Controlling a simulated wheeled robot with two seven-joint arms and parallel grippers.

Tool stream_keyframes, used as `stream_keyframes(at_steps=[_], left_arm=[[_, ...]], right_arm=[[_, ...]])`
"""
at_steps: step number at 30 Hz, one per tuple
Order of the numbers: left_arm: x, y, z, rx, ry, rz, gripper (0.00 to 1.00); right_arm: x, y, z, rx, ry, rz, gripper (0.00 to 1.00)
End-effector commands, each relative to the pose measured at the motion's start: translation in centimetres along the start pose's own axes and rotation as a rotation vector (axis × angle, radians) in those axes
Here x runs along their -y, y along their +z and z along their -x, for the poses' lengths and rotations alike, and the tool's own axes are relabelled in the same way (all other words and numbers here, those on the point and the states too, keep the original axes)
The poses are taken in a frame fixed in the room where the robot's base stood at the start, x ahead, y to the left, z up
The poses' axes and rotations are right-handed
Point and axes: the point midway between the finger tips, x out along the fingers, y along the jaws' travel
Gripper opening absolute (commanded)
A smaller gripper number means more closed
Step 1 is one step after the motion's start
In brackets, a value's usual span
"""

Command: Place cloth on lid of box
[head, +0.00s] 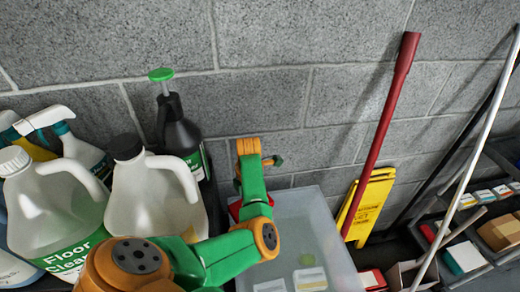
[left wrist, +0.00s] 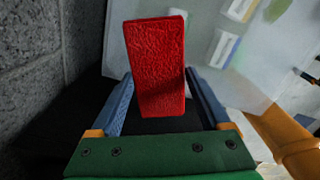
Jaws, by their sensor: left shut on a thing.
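The red cloth (left wrist: 155,65) is a thick folded block with a wrinkled surface. My left gripper (left wrist: 158,75) is shut on it, with one finger on each side in the left wrist view. In the head view a small red part of the cloth (head: 235,209) shows beside my left arm, which hides most of it and the fingers. The translucent box (head: 318,216) with a pale lid stands just right of my left arm. Its lid (left wrist: 185,52) also shows behind the cloth in the left wrist view. My right gripper is in neither view.
White jugs (head: 150,205) and a dark pump bottle (head: 181,135) stand left of the arm. A yellow sign (head: 368,205) and a red pole (head: 387,125) stand right of the box. A grey block wall (head: 290,50) is close behind.

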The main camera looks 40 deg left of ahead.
Motion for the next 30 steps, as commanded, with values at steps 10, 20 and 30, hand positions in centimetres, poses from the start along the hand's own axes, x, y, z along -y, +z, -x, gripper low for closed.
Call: stream_keyframes(at_steps=[10, 20, 30], left_arm=[[0.0, 0.0, -5.8, 0.002, 0.0, 0.001, 0.26], [0.0, 0.0, -6.2, 0.002, 0.0, 0.001, 0.26], [0.0, 0.0, -6.0, 0.002, 0.0, 0.001, 1.0]], right_arm=[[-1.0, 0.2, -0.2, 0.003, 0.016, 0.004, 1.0], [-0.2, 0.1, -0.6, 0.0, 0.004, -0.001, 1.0], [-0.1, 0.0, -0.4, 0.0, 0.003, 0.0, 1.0]])
